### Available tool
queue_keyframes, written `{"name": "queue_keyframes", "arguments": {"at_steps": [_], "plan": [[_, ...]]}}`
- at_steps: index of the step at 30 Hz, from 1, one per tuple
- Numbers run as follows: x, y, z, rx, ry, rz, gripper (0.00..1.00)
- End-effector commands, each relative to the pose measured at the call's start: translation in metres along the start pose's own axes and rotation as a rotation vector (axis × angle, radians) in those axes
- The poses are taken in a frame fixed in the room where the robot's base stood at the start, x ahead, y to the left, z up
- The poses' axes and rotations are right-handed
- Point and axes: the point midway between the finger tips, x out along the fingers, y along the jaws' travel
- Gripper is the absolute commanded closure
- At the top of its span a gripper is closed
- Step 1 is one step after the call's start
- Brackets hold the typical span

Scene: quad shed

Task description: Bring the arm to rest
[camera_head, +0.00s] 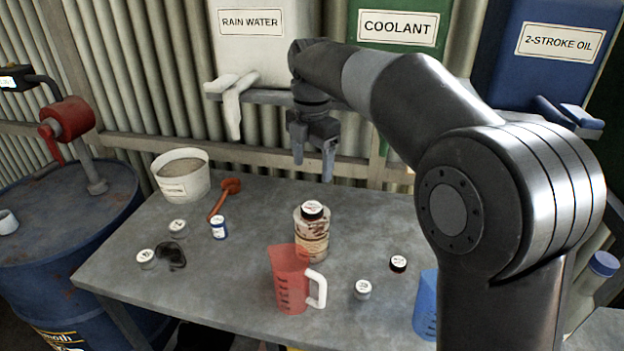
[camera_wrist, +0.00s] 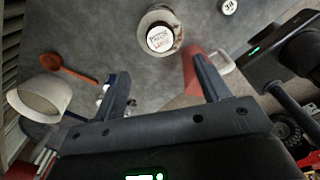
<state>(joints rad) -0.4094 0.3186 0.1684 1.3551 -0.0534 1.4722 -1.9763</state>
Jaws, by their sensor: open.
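My gripper (camera_head: 313,160) is open and empty, pointing down in the air above the back of the grey bench (camera_head: 140,243). My arm reaches in from the right in the head view. A stained bottle with a dark, white-topped cap (camera_head: 312,240) stands upright on the bench, below my gripper and nearer the front. In the wrist view the fingers (camera_wrist: 165,90) are spread wide with nothing between them; the bottle's cap (camera_wrist: 160,38) shows beyond them. A red translucent jug (camera_head: 290,280) with a white handle stands in front of the bottle.
Several small jars lie about, with a blue jug (camera_head: 427,305) at right. Labelled tanks with taps, including a white tap (camera_head: 233,100), hang behind my gripper. A blue drum (camera_head: 60,225) stands left.

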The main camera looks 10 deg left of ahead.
Motion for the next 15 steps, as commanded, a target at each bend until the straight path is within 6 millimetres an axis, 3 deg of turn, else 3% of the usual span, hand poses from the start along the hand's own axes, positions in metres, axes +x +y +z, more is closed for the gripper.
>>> {"name": "queue_keyframes", "arguments": {"at_steps": [4, 15], "plan": [[-0.0092, -0.0002, -0.0001, 0.0, 0.0, 0.0, 0.31], [-0.0107, -0.0032, -0.0028, 0.007, -0.005, -0.006, 0.31]]}}
